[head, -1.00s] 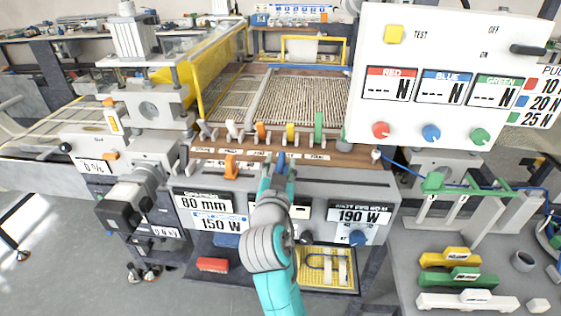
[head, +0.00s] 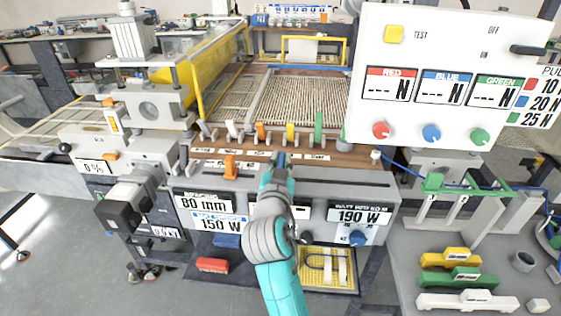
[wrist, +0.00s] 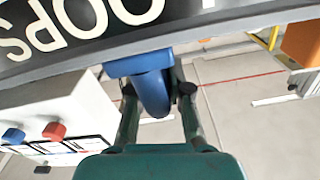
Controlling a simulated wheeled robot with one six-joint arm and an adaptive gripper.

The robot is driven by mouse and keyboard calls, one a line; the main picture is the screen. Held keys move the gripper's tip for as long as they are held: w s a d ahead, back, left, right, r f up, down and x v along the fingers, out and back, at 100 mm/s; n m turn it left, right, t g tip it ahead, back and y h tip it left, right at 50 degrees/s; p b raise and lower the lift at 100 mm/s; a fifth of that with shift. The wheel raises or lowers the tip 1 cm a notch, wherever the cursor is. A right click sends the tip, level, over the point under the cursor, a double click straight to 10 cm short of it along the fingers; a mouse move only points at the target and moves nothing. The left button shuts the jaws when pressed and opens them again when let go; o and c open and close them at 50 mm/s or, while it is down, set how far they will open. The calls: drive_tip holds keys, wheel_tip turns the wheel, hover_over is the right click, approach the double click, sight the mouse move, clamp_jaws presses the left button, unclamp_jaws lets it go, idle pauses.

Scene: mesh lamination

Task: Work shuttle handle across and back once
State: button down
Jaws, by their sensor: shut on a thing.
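A blue handle (wrist: 151,85) sits between the two fingers of my gripper (wrist: 158,98) in the wrist view, below a grey strip with large lettering. My gripper is shut on it. In the head view my gripper (head: 279,163) is at the middle of the machine's front rail, and it mostly hides the blue handle. An orange handle (head: 231,166) stands on the same front to the left, apart from my gripper. It is not clear from the pictures which handle is the shuttle's.
Several coloured levers, among them a green one (head: 319,127), stand just behind the rail. A white control box (head: 450,45) with knobs overhangs at the right. A side table (head: 400,265) holds yellow, green and white blocks. The slotted front (head: 345,182) right of my gripper is clear.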

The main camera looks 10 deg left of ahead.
drive_tip(key=d, duration=2.5)
drive_tip(key=c, duration=1.1)
unclamp_jaws()
drive_tip(key=shift+d, duration=0.15)
drive_tip(key=shift+s, duration=0.5)
drive_tip(key=s, duration=1.1)
